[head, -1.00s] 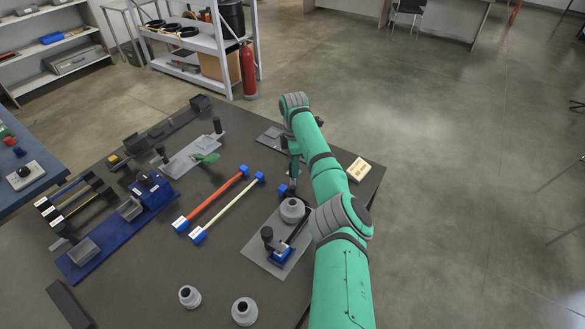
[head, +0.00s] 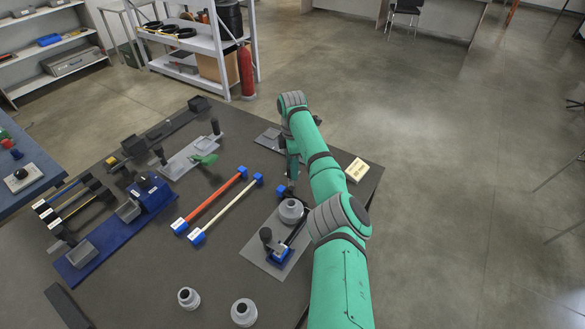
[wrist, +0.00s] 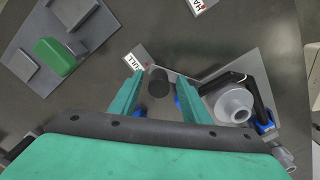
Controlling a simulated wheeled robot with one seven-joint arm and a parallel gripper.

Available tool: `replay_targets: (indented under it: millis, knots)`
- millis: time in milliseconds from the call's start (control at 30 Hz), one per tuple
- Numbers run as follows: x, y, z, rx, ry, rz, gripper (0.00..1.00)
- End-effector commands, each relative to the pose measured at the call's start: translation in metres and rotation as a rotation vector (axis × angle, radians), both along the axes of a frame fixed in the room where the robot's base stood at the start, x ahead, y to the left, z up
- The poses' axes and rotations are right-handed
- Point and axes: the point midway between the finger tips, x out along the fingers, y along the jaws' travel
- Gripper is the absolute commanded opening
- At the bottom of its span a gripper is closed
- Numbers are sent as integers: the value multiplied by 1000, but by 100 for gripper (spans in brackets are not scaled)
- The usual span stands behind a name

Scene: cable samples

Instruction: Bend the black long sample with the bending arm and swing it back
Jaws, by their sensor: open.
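The bending fixture stands on a grey plate (head: 256,249) at the table's front right, partly behind my arm. Its round grey former (head: 291,210) also shows in the wrist view (wrist: 233,104). A black strip (wrist: 262,92), apparently the black long sample, runs from a blue block (wrist: 265,127) and turns a corner around the former's far side. A black round knob (wrist: 158,82) shows between the fingers of my open gripper (wrist: 160,88); I cannot tell whether they touch it. Small blue parts show beside the fingers.
Red (head: 212,199) and pale (head: 229,209) rods with blue ends lie left of the fixture. Loose grey rollers (head: 244,312) stand in front. A blue fixture (head: 85,252) is further left. A cream box (head: 357,169) sits near the right edge.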

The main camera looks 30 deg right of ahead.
Motion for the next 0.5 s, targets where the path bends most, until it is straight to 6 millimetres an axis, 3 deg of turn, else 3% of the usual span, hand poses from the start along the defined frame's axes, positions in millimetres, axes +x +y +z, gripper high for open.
replay_targets:
  millis: [500]
  knots:
    - [0, 0, 87, 0, -1, 0, 43]
